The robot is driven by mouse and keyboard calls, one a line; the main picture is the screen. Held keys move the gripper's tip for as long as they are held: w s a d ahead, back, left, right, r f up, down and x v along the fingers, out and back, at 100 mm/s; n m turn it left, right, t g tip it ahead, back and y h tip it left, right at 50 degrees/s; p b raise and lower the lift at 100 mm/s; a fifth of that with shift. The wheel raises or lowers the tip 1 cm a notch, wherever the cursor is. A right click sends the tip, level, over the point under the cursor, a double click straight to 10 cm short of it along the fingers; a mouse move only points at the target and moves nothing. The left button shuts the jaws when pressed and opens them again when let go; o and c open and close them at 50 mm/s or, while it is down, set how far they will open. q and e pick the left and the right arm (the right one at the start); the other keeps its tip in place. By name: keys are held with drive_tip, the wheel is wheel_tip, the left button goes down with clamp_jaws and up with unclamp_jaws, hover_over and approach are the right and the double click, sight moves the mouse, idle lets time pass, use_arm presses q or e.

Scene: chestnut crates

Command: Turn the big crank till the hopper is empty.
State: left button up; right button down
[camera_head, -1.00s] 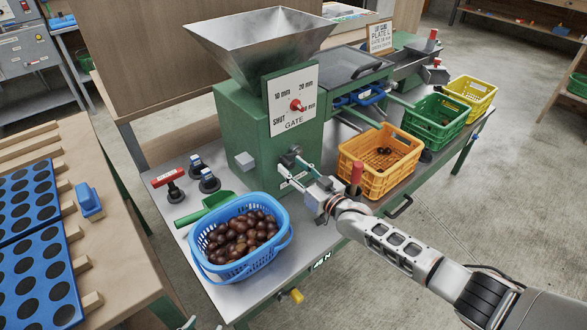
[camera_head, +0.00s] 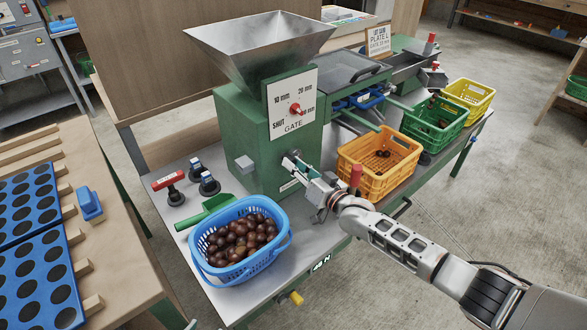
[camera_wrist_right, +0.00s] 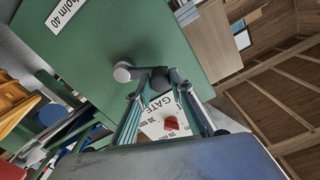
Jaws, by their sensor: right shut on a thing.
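The steel hopper (camera_head: 258,42) stands on the green machine housing (camera_head: 240,125). Its upper inner walls look bare; its bottom is hidden from here. My right gripper (camera_head: 291,160) is at the housing's front face, shut on what seems to be part of the crank, which is mostly hidden by the fingers. In the right wrist view the fingertips (camera_wrist_right: 155,74) close around a dark round part close to the green face. The gate plate (camera_head: 291,102) carries a red knob (camera_head: 295,109). My left gripper is not in view.
A blue basket (camera_head: 200,262) full of chestnuts stands in front of the housing. An orange crate (camera_head: 365,180) holds a few dark chestnuts; green (camera_head: 425,135) and yellow (camera_head: 470,105) crates stand behind it.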

drive_tip(key=shift+w+d+r+m, duration=0.25)
drive_tip(key=shift+r+m, duration=0.15)
drive_tip(key=shift+m, duration=0.4)
drive_tip(key=shift+w+d+r+m, duration=0.1)
drive_tip(key=shift+d+r+m, duration=0.25)
drive_tip(key=shift+m, duration=0.45)
